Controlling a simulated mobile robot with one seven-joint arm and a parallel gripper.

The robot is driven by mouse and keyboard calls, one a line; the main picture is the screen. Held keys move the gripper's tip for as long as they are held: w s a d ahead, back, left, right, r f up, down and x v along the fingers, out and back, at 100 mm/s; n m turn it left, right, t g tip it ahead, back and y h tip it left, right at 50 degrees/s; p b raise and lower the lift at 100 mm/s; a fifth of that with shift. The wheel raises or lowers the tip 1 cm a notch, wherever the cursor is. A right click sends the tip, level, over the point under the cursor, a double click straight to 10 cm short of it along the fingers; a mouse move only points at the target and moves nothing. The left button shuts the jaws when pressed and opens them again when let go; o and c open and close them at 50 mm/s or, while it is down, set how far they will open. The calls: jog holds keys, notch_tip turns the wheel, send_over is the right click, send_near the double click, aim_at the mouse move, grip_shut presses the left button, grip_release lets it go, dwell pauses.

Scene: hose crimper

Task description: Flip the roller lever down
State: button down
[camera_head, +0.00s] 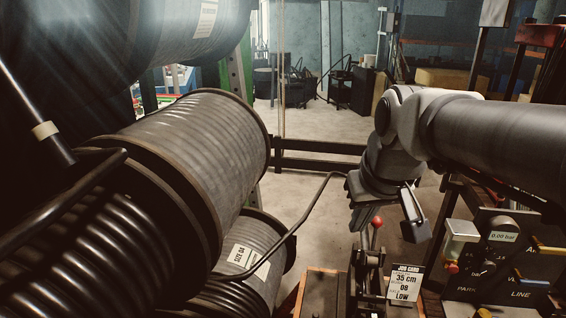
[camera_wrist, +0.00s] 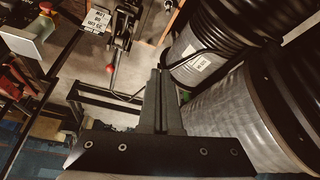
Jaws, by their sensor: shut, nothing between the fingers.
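A lever with a red ball knob (camera_head: 376,222) stands up from a dark metal device (camera_head: 366,270) at the lower middle of the head view; I take it for the roller lever. In the wrist view the red knob (camera_wrist: 110,68) and the device (camera_wrist: 124,28) show at the upper left. My gripper (camera_head: 360,222) points down just left of the knob in the head view, partly hidden by my wrist. In the wrist view my gripper (camera_wrist: 160,74) is shut and empty, to the right of the knob and apart from it.
Large hose reels (camera_head: 200,150) fill the left side. A job card (camera_head: 405,284) stands right of the device. A control panel (camera_head: 500,262) with a gauge is at the lower right. Open floor lies behind.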

jog(key=w+d+n+p, duration=0.1)
jog(key=w+d, duration=0.2)
jog(key=w, duration=0.6)
jog(key=w+d+p, duration=0.1)
jog(key=w+d, duration=0.3)
jog(key=w, duration=0.5)
jog(key=w+d+f+g+p, duration=0.1)
jog(key=w+d+f+p, duration=0.2)
jog(key=w+d+f, duration=0.7)
jog(key=w+f, duration=0.2)
jog(key=w, duration=0.1)
jog(key=shift+w+d+f+n+y, duration=0.15)
jog(key=shift+w+f+n+y, duration=0.2)
jog(key=shift+f+n+y, duration=0.05)
jog(key=d+p+x, duration=0.1)
jog(key=x, duration=0.9)
jog(key=shift+s+a+p, duration=0.1)
jog(key=shift+s+p, duration=0.4)
jog(key=shift+s, duration=1.65)
